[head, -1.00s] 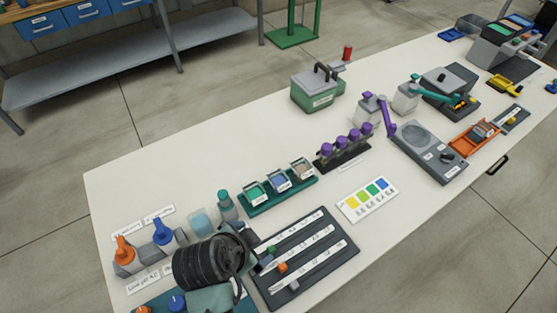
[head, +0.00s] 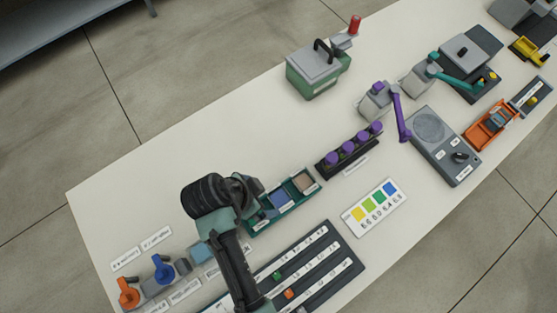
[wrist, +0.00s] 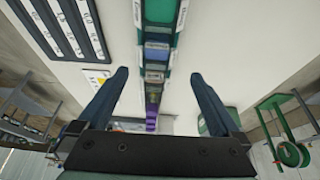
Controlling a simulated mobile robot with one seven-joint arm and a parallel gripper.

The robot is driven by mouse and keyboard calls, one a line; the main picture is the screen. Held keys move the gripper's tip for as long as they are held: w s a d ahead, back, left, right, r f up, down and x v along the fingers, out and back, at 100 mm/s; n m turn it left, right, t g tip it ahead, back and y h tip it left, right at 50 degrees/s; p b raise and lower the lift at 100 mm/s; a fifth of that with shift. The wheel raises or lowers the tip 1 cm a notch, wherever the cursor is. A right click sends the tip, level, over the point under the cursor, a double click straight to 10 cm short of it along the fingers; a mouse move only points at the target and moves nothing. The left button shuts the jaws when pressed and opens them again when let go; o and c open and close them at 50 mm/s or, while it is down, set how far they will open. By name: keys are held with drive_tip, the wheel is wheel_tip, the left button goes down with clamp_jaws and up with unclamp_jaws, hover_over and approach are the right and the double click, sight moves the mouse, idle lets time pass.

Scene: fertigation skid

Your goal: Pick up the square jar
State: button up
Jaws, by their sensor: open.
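My gripper (wrist: 160,78) is open and empty in the wrist view, its two dark blue fingers spread wide. A green rack (head: 291,216) holds a row of square containers. A blue-filled one (head: 279,199) and a brown-filled one (head: 303,182) show in the head view; my arm partly hides the near end of the rack. The row runs between my fingers in the wrist view, but I cannot tell the height gap. A separate pale-blue square-topped vessel (head: 201,253) stands left of my arm. I cannot tell which of these is the square jar.
Purple-capped bottles (head: 348,151) stand in a dark rack beyond the green one. A dark slotted board (head: 335,248) and a colour card (head: 374,207) lie on the right. Orange (head: 128,292) and blue-topped (head: 163,268) bottles stand at left.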

approach(285, 198)
drive_tip(key=shift+p+x, duration=0.45)
drive_tip(key=shift+x, duration=2.15)
drive_tip(key=c, duration=1.1)
drive_tip(key=shift+r, duration=0.1)
